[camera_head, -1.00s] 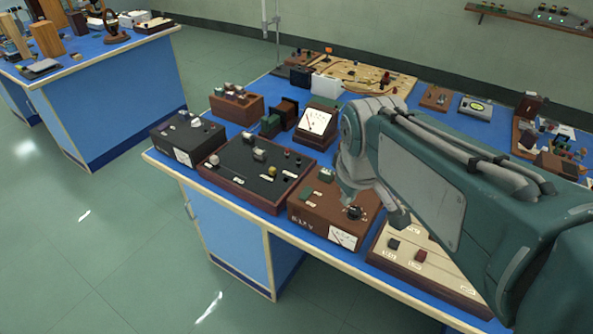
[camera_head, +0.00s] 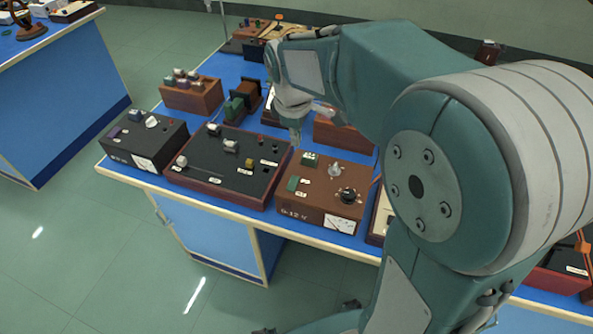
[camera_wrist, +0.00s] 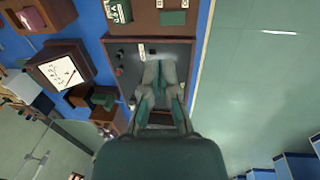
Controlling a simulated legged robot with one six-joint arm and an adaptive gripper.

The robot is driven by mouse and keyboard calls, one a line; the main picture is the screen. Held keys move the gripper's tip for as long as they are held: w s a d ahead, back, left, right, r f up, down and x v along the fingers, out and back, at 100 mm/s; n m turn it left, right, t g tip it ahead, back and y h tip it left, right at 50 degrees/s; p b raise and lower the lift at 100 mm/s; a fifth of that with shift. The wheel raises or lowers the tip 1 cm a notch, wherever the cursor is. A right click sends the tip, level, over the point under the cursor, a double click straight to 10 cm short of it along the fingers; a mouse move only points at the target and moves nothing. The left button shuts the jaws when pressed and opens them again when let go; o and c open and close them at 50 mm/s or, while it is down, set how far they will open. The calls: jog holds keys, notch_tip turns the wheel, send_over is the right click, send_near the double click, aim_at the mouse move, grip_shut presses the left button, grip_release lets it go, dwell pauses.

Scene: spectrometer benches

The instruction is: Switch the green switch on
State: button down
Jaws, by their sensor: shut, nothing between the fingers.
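A brown box (camera_head: 318,213) marked 0-12 V stands at the front edge of the blue bench. It carries two green parts: one at the back (camera_head: 310,160) and one at the front left (camera_head: 293,184). I cannot tell which is the switch, or its setting. Both also show at the top of the wrist view, one at left (camera_wrist: 117,10) and one at right (camera_wrist: 172,17). My gripper (camera_head: 296,138) is shut and empty, apart from both green parts. In the wrist view, its fingertips (camera_wrist: 158,72) are over the dark panel box (camera_wrist: 181,50) beside the brown box.
The dark panel box (camera_head: 215,173) has several knobs. A black meter box (camera_head: 120,150) stands left of it, with a wooden block rack (camera_head: 192,97) behind. Blue bench top shows between the boxes. Green floor (camera_head: 90,260) lies in front.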

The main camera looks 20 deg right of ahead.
send_near(295, 179)
jog(key=shift+w+a+f, duration=0.2)
jog(key=shift+a+f, duration=0.05)
jog(key=shift+a, duration=0.2)
jog(key=f, duration=0.2)
jog(key=d+f, duration=0.1)
jog(key=f, duration=0.3)
jog(key=shift+w+d+f, duration=0.35)
jog(key=shift+w+d, duration=0.05)
jog(key=shift+a+f, duration=0.1)
jog(key=shift+f, duration=0.1)
jog(key=shift+a+f, duration=0.15)
jog(key=shift+a, duration=0.15)
jog(key=shift+d, duration=0.1)
jog(key=shift+w+d+f, duration=0.1)
jog(key=shift+d+f, duration=0.1)
jog(key=shift+d, duration=0.05)
jog(key=shift+a, duration=0.15)
